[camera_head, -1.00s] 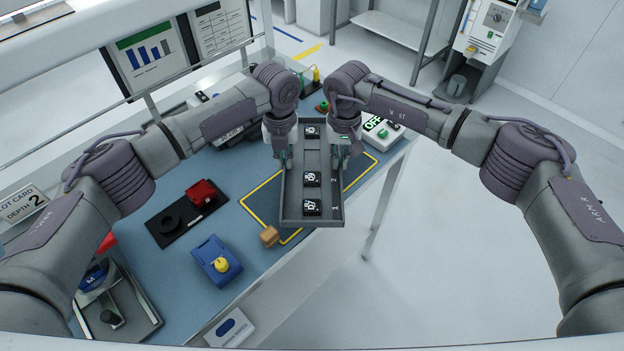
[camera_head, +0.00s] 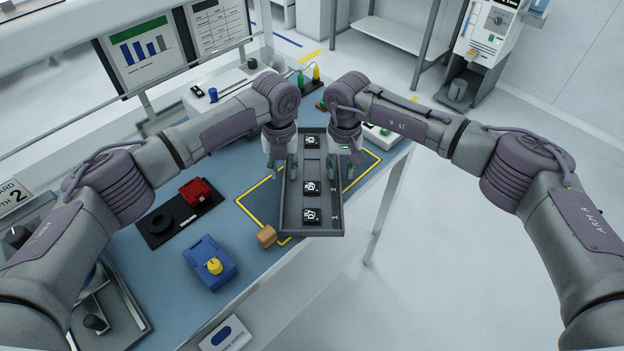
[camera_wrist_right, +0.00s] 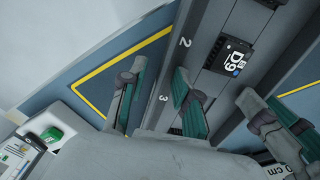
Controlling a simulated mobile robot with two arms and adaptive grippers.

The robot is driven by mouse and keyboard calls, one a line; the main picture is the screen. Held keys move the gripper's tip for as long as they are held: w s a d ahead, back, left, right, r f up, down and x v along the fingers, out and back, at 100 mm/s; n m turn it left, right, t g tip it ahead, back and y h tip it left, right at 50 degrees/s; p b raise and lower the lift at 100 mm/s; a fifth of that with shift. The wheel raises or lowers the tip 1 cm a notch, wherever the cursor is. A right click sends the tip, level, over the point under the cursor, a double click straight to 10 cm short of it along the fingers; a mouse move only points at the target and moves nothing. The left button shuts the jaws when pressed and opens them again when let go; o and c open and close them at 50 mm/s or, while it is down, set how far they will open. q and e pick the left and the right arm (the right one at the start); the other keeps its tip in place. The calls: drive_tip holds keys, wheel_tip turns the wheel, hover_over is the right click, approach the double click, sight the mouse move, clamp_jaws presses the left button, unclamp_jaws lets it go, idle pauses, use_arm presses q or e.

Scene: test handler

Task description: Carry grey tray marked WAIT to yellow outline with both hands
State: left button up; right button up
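The grey tray (camera_head: 326,205) lies lengthwise away from me with three black chips (camera_head: 311,188) in it. No WAIT mark is legible. It is above the mat with the yellow outline (camera_head: 254,191), turned relative to that outline, its near end past the line in the picture. I cannot tell whether it touches the mat. My left gripper (camera_head: 281,168) and right gripper (camera_head: 342,168) are at its two long sides, fingers spread. In the right wrist view, the right gripper (camera_wrist_right: 158,95) has one finger outside the tray wall and one inside, with gaps.
A tan block (camera_head: 266,236) sits close by the tray's near left corner. A blue fixture with a yellow knob (camera_head: 210,262) and a black plate with a red part (camera_head: 197,192) stand to the left. The table's front edge runs close to the tray's near right.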

drive_tip(key=shift+r, duration=0.15)
use_arm(q)
wheel_tip(320, 180, up, 12)
use_arm(e)
wheel_tip(320, 180, up, 12)
idle(0.7)
idle(0.4)
